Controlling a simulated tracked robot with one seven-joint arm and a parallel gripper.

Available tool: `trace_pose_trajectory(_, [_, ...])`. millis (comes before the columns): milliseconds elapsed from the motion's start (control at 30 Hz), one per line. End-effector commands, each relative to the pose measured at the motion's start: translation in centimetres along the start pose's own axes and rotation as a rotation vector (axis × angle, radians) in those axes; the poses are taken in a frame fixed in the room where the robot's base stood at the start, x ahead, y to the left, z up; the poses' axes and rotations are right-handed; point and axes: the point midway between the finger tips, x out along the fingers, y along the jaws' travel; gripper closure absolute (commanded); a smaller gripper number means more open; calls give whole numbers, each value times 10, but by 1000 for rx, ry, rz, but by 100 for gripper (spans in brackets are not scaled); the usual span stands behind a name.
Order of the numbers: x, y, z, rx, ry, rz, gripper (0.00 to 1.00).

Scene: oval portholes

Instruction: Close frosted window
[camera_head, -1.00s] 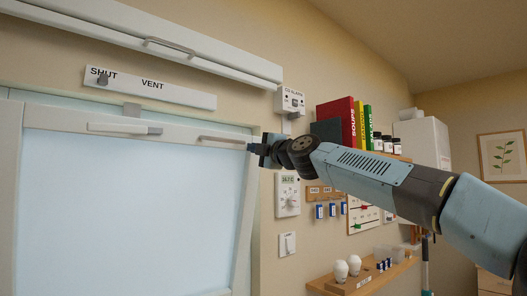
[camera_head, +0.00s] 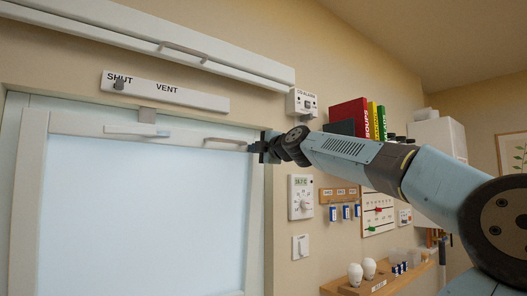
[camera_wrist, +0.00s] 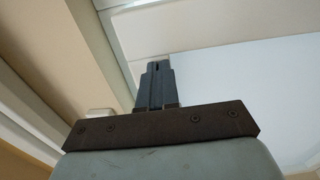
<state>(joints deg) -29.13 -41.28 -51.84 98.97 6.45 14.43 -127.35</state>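The frosted window (camera_head: 185,210) is a large pale pane in a white sash, left in the head view. Its sash also shows in the wrist view (camera_wrist: 235,75). Along the top rail are a white lever (camera_head: 135,130) with a grey latch piece (camera_head: 148,115) above it, and a grey bar handle (camera_head: 225,142) near the right corner. My gripper (camera_head: 258,147) is at the right end of that bar, by the sash's upper right corner. In the wrist view my gripper's fingers (camera_wrist: 157,75) look shut together, with nothing seen between them. Whether they touch the sash is unclear.
A vent strip (camera_head: 190,97) has its knob at SHUT, below a white housing with a bar (camera_head: 185,47). Right of the window are a CO alarm (camera_head: 303,101), a thermostat (camera_head: 301,197), a switch (camera_head: 301,247), books (camera_head: 352,117) and a low shelf (camera_head: 385,280).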

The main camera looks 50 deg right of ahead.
Motion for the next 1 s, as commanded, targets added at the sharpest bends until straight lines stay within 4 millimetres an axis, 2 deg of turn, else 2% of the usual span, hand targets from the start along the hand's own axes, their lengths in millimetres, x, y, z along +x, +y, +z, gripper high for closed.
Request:
trace_pose_trajectory(200, [40,0,-1,-3,3,-72,100])
trace_pose_trajectory(400, [60,2,-2,-3,-1,-112,100])
trace_pose_trajectory(1000, [69,3,-7,-8,-2,-117,100])
